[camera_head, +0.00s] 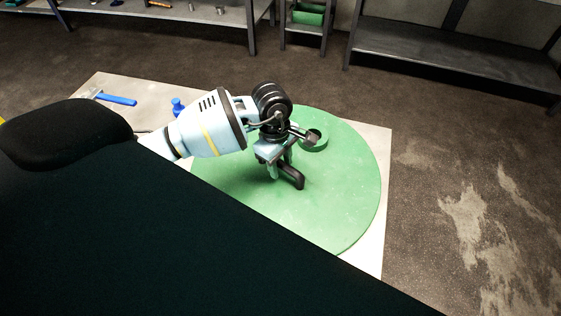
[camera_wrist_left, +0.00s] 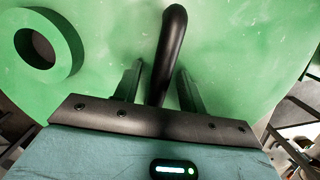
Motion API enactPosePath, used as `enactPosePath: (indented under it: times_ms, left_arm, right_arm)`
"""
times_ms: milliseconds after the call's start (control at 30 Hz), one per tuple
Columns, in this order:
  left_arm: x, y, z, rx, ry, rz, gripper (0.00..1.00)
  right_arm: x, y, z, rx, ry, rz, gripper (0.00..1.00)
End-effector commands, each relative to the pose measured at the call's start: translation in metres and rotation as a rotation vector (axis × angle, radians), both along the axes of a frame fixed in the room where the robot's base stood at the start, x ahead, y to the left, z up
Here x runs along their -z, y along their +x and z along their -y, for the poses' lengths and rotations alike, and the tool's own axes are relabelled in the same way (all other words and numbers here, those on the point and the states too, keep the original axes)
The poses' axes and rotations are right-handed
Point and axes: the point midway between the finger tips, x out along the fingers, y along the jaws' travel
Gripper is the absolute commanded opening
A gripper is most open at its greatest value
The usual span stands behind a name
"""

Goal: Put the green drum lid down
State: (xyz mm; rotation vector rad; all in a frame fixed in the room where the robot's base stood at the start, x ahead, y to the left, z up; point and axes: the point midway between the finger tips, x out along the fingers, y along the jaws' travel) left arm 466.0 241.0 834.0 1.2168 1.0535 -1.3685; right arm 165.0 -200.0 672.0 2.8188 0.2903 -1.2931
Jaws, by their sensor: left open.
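The green drum lid (camera_head: 340,205) is a large round disc lying on a pale sheet on the floor; it also fills much of the left wrist view (camera_wrist_left: 230,45). It has a black bar handle (camera_head: 291,178) and a raised green ring (camera_head: 316,143) with a round opening. My left gripper (camera_head: 283,172) is over the lid at the handle. In the left wrist view its two fingers (camera_wrist_left: 158,85) stand apart, one on each side of the black handle (camera_wrist_left: 171,45), with gaps visible. My right gripper is not in view.
The pale sheet (camera_head: 375,145) shows around the lid. A blue-handled tool (camera_head: 117,99) and a small blue item (camera_head: 178,107) lie on its left part. Metal shelves (camera_head: 440,62) stand at the back. The floor to the right is clear. A large dark shape covers the lower left.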

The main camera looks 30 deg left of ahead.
Motion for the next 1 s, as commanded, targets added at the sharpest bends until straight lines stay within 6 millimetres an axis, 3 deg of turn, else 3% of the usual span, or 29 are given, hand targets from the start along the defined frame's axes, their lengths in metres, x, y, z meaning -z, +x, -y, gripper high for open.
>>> enactPosePath:
  times_ms: [167,600,800,1000]
  left_arm:
    - [-0.020,0.001,-0.002,0.000,0.000,0.004,0.41]
    - [-0.100,0.002,-0.012,0.001,0.000,0.003,0.41]
    - [-0.116,0.002,-0.014,0.000,0.000,0.001,0.41]
    - [-0.118,0.002,-0.014,0.000,0.000,0.000,0.41]
  right_arm:
    - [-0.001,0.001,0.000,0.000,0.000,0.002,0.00]
    - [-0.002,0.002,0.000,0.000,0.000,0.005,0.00]
    - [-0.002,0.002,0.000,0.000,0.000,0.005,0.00]
    - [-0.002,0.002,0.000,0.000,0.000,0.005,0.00]
